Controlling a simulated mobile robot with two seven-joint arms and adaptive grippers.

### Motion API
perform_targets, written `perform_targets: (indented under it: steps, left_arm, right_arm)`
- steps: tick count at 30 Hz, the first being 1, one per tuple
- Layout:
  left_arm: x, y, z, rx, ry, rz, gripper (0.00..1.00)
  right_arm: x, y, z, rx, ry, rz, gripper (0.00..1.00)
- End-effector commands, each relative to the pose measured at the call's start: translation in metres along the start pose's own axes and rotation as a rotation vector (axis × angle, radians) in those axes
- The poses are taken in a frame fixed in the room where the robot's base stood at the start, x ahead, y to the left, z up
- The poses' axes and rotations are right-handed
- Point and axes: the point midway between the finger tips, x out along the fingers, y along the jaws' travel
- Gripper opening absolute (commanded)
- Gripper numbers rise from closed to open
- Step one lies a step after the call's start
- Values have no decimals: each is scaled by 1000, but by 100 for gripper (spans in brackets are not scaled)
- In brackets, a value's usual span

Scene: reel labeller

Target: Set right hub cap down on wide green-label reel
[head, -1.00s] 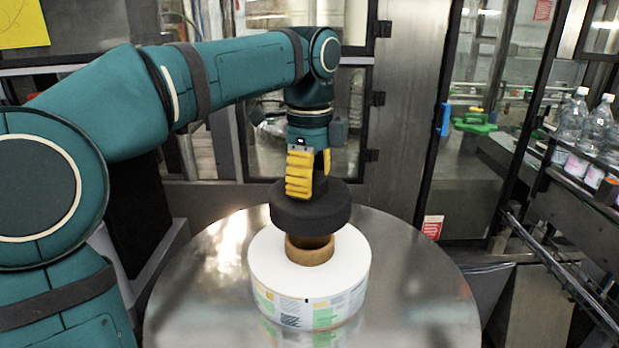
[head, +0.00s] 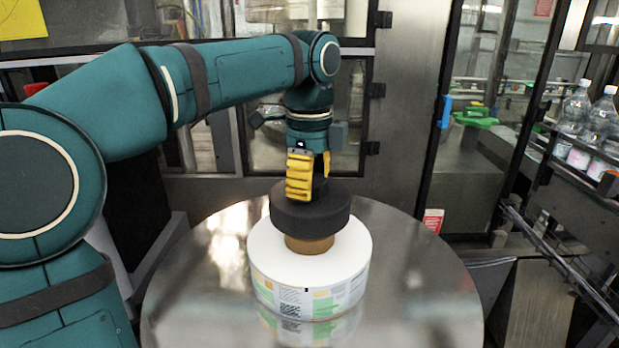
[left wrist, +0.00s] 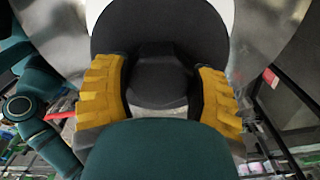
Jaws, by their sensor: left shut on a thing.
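The wide reel (head: 310,265) is a white roll with green and yellow print on its side. It lies flat on the round steel table, and its brown core (head: 309,243) stands up in the middle. The black hub cap (head: 310,212) is a thick disc with a knob, held level over the core. Whether it touches the core, I cannot tell. My left gripper (head: 310,178), with yellow fingers, is shut on the cap's knob from above. In the left wrist view the cap (left wrist: 160,30) lies between and beyond the fingers. My right gripper is not in view.
The round steel table (head: 410,265) has clear room around the reel. A steel cabinet post (head: 405,110) and glass doors stand behind. Clear bottles (head: 585,125) stand on a conveyor at the right.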

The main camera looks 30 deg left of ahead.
Motion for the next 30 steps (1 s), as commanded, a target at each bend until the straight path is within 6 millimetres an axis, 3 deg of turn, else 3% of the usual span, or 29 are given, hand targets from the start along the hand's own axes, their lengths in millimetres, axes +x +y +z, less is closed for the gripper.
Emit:
perform_targets:
  steps: [30]
  left_arm:
    - [38,0,0,0,0,-1,17]
  right_arm:
    - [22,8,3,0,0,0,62]
